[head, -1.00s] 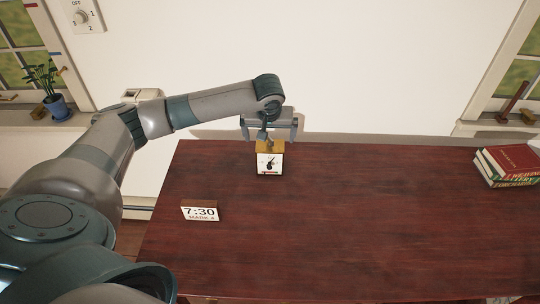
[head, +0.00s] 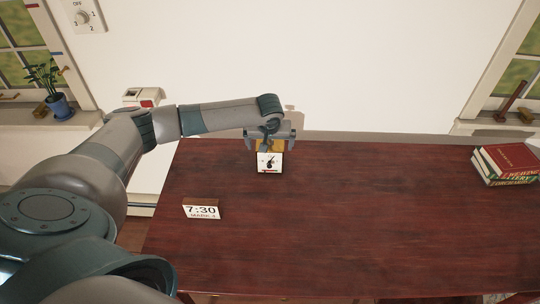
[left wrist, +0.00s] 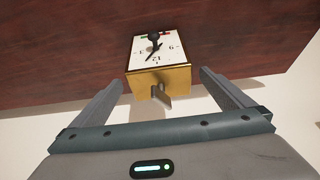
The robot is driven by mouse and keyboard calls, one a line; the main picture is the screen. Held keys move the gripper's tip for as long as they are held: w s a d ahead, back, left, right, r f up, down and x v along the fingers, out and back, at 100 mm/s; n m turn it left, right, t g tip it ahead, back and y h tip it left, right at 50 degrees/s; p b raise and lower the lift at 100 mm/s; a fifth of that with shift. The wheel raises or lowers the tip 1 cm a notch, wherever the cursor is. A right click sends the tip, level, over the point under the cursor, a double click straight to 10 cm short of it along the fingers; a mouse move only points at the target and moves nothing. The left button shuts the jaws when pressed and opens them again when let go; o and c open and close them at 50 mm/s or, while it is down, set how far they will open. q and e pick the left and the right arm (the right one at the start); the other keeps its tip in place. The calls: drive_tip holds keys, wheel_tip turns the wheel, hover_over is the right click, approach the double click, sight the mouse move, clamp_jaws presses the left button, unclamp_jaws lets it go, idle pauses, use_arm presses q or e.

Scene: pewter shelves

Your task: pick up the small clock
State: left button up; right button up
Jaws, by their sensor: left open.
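The small clock (head: 269,162) has a white face with dark hands and a gold-coloured case. It stands near the back edge of the dark red table (head: 330,220). In the left wrist view the clock (left wrist: 158,52) appears upside down, with its gold top and a small handle toward me. My left gripper (head: 270,143) is open over the top of the clock. Its two fingers (left wrist: 164,85) lie to either side of the clock's top in the wrist view, with gaps showing. My right gripper is not in view.
A white sign reading 7:30 (head: 201,210) stands on the table at the front left. A stack of books (head: 507,163) lies at the far right. A potted plant (head: 56,100) sits on the left windowsill. The table's middle is clear.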

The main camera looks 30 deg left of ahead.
use_arm(q)
drive_tip(key=shift+w+a+f, duration=0.1)
drive_tip(key=shift+f, duration=0.2)
drive_tip(key=p+x, duration=0.1)
drive_tip(key=x, duration=0.2)
drive_tip(key=shift+w+f+p, duration=0.1)
drive_tip(key=shift+f+p, duration=0.25)
drive_tip(key=shift+f, duration=0.1)
drive_tip(key=shift+c, duration=0.6)
drive_tip(key=c, duration=1.5)
drive_tip(key=shift+w+a+r, duration=0.1)
drive_tip(key=shift+c, duration=1)
drive_tip(key=shift+r, duration=0.15)
